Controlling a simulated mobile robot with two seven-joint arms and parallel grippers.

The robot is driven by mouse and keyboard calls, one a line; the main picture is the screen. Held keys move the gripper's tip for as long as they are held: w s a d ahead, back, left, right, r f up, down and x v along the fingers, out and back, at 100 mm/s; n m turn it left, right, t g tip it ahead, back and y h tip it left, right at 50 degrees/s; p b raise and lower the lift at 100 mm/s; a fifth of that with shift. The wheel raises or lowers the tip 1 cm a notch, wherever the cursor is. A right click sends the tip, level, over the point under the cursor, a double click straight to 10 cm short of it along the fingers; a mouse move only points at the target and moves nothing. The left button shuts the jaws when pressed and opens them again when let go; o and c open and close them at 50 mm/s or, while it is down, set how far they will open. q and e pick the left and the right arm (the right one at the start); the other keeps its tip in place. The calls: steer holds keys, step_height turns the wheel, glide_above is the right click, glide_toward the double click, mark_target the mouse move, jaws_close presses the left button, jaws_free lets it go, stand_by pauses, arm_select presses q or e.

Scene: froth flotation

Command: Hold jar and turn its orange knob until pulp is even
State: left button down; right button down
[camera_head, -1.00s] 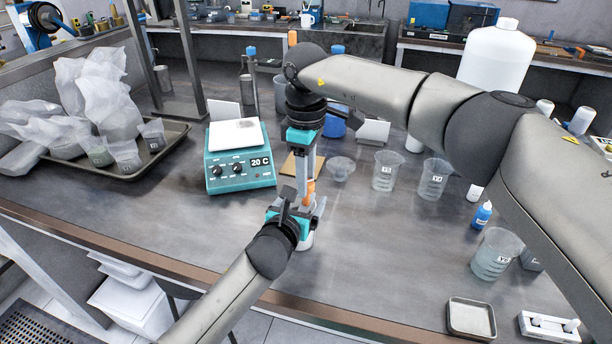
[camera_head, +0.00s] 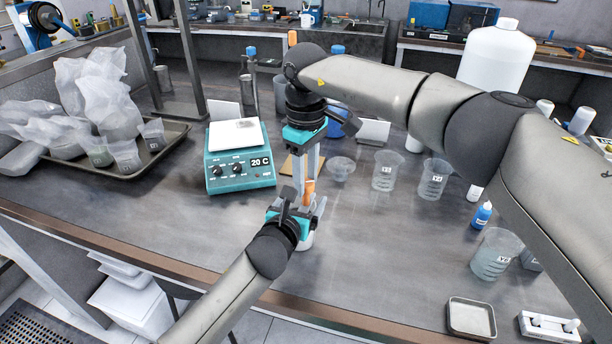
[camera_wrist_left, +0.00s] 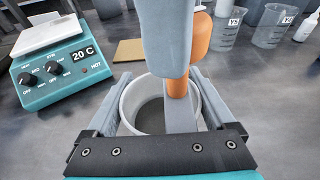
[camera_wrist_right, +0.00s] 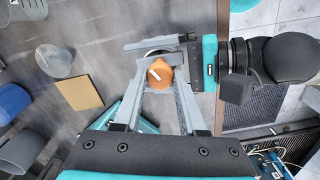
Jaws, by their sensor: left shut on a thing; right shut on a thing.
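The jar (camera_wrist_left: 140,100) is a pale, round, open vessel with grey pulp inside, standing near the table's front edge. My left gripper (camera_head: 305,215) is shut around the jar's sides, with a finger on each side in the left wrist view. The orange knob (camera_wrist_right: 158,74) rises above the jar and bears a white mark on its top. My right gripper (camera_head: 308,178) reaches down from above and is shut on the knob. The fingers hide part of the knob and jar, and how even the pulp is cannot be told.
A teal hot plate (camera_head: 240,172) reading 20 C stands left of the jar. A tray (camera_head: 172,145) with bags and cups is at the far left. Beakers (camera_head: 388,170) stand to the right, with a blue bottle (camera_head: 482,214) and a small dish (camera_head: 470,318).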

mark_target(306, 182)
steer(key=shift+c, duration=2.2)
jaws_free()
steer(key=shift+r, duration=0.1)
step_height(306, 182, up, 12)
